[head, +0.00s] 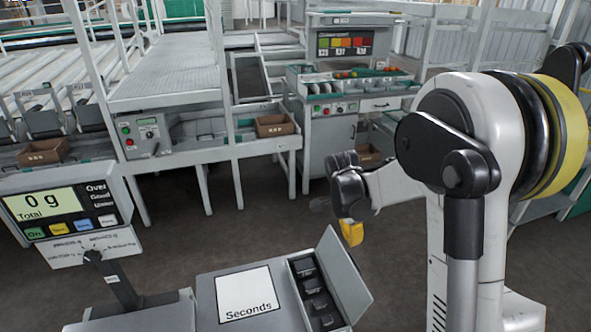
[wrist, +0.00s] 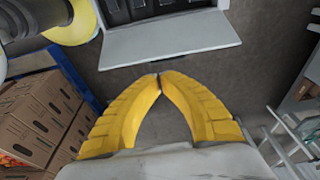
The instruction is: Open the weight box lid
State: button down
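The weight box (head: 318,300) sits at the right end of the grey bench top in the head view, with a row of dark weights inside. Its grey lid (head: 345,272) stands open, tilted outward on the box's right side. The lid (wrist: 170,42) also shows in the wrist view as a flat pale panel, with the dark slots of the weight box (wrist: 150,9) above it. My gripper (head: 351,233) is just beyond the lid in the head view, apart from it. In the wrist view my gripper's yellow fingers (wrist: 158,80) meet at the tips with nothing between them.
A scale display (head: 65,208) reading 0 g stands at the left. A white "Seconds" plate (head: 248,292) lies left of the box. Stacked cardboard boxes (wrist: 38,120) and a blue post (wrist: 75,75) are at the wrist view's left. Open floor (head: 240,230) lies beyond the bench.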

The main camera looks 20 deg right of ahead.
jog(key=s+a+r+n+t+y, duration=0.1)
jog(key=s+a+r+n+t, duration=0.2)
jog(key=s+a+r+n, duration=0.2)
jog(key=s+a+r+n+t+y, duration=0.1)
jog(key=s+a+r+n+t, duration=0.2)
jog(key=s+a+r+n, duration=0.3)
jog(key=s+r+n, duration=0.3)
jog(key=s+n, duration=0.2)
jog(key=s, duration=0.2)
jog(key=shift+s+a+r+n+t, duration=0.25)
jog(key=shift+a+r+n+t, duration=0.05)
jog(key=shift+r, duration=0.05)
jog(key=c, duration=1.9)
grip_release()
jog(key=shift+s+a+n, duration=0.15)
jog(key=shift+s+n, duration=0.1)
jog(key=shift+n, duration=0.05)
jog(key=o, duration=0.3)
jog(key=shift+f, duration=0.1)
